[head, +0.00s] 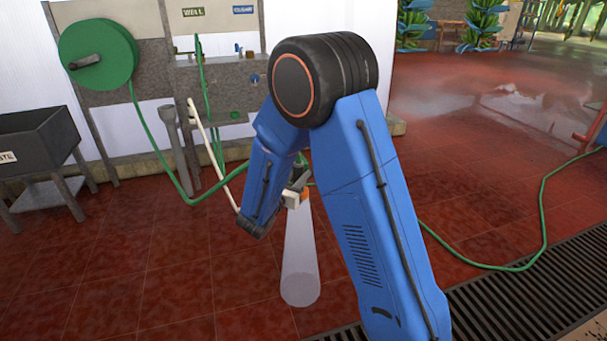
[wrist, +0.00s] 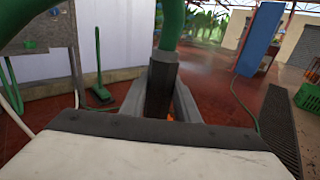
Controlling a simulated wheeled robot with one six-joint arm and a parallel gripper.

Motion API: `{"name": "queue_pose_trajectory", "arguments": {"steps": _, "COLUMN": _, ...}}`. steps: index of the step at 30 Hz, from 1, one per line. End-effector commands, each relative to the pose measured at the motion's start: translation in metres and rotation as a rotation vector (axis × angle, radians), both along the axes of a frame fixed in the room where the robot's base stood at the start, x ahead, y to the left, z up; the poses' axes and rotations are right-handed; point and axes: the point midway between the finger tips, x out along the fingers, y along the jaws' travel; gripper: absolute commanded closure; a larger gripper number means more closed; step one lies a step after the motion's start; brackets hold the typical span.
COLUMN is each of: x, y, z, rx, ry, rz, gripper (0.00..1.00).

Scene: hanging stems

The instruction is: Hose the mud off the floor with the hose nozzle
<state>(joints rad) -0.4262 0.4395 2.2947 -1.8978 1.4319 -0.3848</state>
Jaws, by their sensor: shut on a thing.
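My gripper (head: 295,188) is in front of me, low over the red tiled floor (head: 180,270), partly behind my forearm. It is shut on the hose nozzle (wrist: 160,88), a dark grey body with the green hose (wrist: 172,25) rising from it; a bit of orange shows at its lower end. The floor has darker mottled patches; I cannot tell which are mud. A greyish, shiny area (head: 480,90) lies farther back.
A green hose reel (head: 98,54) hangs on the left wall, beside a dark trough (head: 38,145). The green hose loops across the floor at right (head: 545,200). A drain grate (head: 530,290) crosses the lower right. A green broom (wrist: 100,94) leans by the wall; a green crate (wrist: 308,98) stands right.

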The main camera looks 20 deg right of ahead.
Motion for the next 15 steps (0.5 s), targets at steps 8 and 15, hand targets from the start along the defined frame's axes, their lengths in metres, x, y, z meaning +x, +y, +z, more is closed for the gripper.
{"name": "queue_pose_trajectory", "arguments": {"steps": 8, "x": -0.001, "y": 0.016, "z": 0.000, "rx": 0.001, "ry": -0.001, "rz": 0.001, "gripper": 0.94}}
{"name": "queue_pose_trajectory", "arguments": {"steps": 15, "x": 0.000, "y": 0.030, "z": 0.001, "rx": 0.001, "ry": -0.002, "rz": 0.002, "gripper": 0.94}}
